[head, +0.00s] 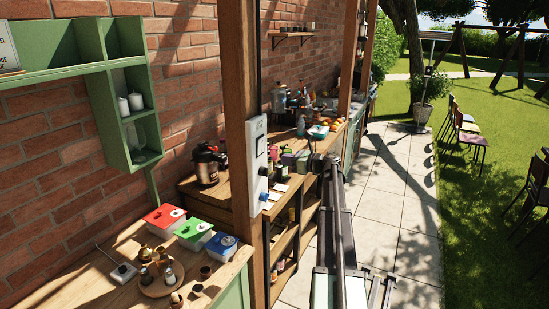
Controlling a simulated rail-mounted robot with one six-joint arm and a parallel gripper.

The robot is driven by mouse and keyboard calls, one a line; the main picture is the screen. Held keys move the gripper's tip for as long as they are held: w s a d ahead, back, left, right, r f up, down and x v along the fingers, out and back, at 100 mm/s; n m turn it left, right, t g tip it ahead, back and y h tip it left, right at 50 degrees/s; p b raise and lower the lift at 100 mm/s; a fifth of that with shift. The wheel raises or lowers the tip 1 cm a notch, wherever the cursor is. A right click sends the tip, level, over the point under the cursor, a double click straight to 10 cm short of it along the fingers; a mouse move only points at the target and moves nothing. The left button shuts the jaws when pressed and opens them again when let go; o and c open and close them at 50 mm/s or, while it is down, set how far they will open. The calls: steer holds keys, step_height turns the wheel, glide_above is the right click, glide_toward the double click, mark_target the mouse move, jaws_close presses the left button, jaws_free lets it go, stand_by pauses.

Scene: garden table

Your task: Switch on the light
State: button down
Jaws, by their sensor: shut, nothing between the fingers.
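A tall white switch panel (257,136) is mounted on the wooden post (237,90) in the middle of the head view. The position of any switch on the panel is too small to tell. My gripper (311,161) is to the right of the post, a little lower than the panel and apart from it. It is small and dark in this view, shut and empty. No lamp can be made out clearly.
A wooden counter (222,185) behind the post holds a dark kettle (206,164), bottles and fruit. A front table (222,283) carries red, green and blue lidded boxes (194,231). The paved path (390,205) on the right is clear; chairs (464,135) stand on the grass.

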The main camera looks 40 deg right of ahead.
steer(key=v, duration=0.2)
steer(key=f+v, duration=0.1)
steer(key=v, duration=0.2)
steer(key=shift+s+d+f, duration=0.1)
steer(key=shift+s+f, duration=0.05)
steer(key=shift+s, duration=0.2)
steer(key=s+a+f+n+g+h+b, duration=0.1)
steer(key=s+a+f+n+g, duration=0.35)
steer(key=a+f+n, duration=0.45)
steer(key=s+a+f+n+g+h+b, duration=0.1)
steer(key=s+a+f+n+g, duration=0.35)
steer(key=a+n, duration=0.45)
steer(key=s+a+f+n+g+h+b, duration=0.1)
steer(key=s+a+f+n+g+b, duration=0.1)
steer(key=a, duration=0.9)
steer(key=s+a+f+n+g+h+b, duration=0.1)
steer(key=s+a+f+n, duration=0.3)
steer(key=a, duration=0.7)
steer(key=s+a+f+n+g+h+b, duration=0.2)
steer(key=s+a+n, duration=0.4)
steer(key=a, duration=0.5)
steer(key=shift+f+n+g+h+b, duration=0.3)
steer(key=shift+f+n+g+h, duration=0.2)
steer(key=shift+f+g, duration=0.1)
